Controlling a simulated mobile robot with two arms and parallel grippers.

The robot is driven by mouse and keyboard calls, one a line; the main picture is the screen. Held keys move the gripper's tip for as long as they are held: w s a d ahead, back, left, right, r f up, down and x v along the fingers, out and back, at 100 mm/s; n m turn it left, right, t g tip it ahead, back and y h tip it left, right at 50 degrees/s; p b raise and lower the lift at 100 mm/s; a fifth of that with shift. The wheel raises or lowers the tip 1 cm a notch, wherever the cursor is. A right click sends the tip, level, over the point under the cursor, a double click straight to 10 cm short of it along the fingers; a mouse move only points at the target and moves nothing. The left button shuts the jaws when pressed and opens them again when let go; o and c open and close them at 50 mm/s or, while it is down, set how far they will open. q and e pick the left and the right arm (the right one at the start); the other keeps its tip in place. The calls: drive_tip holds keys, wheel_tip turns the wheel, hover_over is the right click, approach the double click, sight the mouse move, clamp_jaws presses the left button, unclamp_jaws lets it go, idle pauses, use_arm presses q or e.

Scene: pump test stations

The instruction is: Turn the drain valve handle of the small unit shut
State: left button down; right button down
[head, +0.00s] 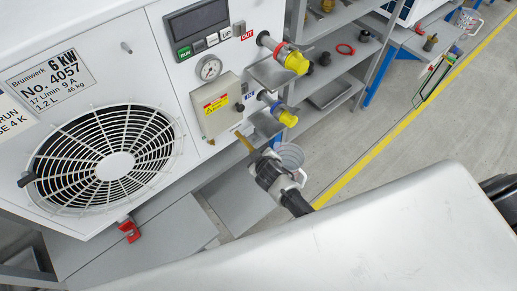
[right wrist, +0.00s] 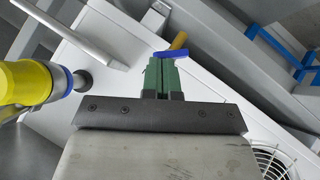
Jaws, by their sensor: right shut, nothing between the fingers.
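The white unit marked 6 kW (head: 150,60) fills the left of the head view. In the right wrist view, a blue lever (right wrist: 168,54) lies across the fingertips of my right gripper (right wrist: 160,65), next to a brass-coloured piece (right wrist: 180,40). A brass-coloured piece (head: 243,140) also shows on the unit's lower right in the head view. My right gripper (head: 259,160) is right beside it there. Its green fingers are together with nothing between them; I cannot tell whether they touch the lever. My left gripper is not in view.
Two yellow-capped ports (head: 297,62) (head: 288,118) stick out above my gripper; one cap (right wrist: 25,85) is close on the left in the wrist view. A grey shelf (head: 335,90) stands behind. A yellow floor line (head: 400,130) crosses open floor at right.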

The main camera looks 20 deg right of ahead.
use_arm(q)
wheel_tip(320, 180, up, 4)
drive_tip(key=p, duration=0.3)
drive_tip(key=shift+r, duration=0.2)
use_arm(e)
drive_tip(key=shift+w+d+m+g+y, duration=0.1)
drive_tip(key=shift+d+m+g+y, duration=0.2)
drive_tip(key=shift+y, duration=0.3)
drive_tip(key=shift+w+d+m+g+y, duration=0.1)
drive_tip(key=shift+d+m+g+y, duration=0.15)
drive_tip(key=shift+m+y, duration=0.25)
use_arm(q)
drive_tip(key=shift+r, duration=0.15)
use_arm(e)
drive_tip(key=shift+d, duration=0.2)
idle(0.8)
use_arm(q)
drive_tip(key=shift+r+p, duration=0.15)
drive_tip(key=shift+p, duration=0.3)
use_arm(e)
drive_tip(key=shift+w+r, duration=0.1)
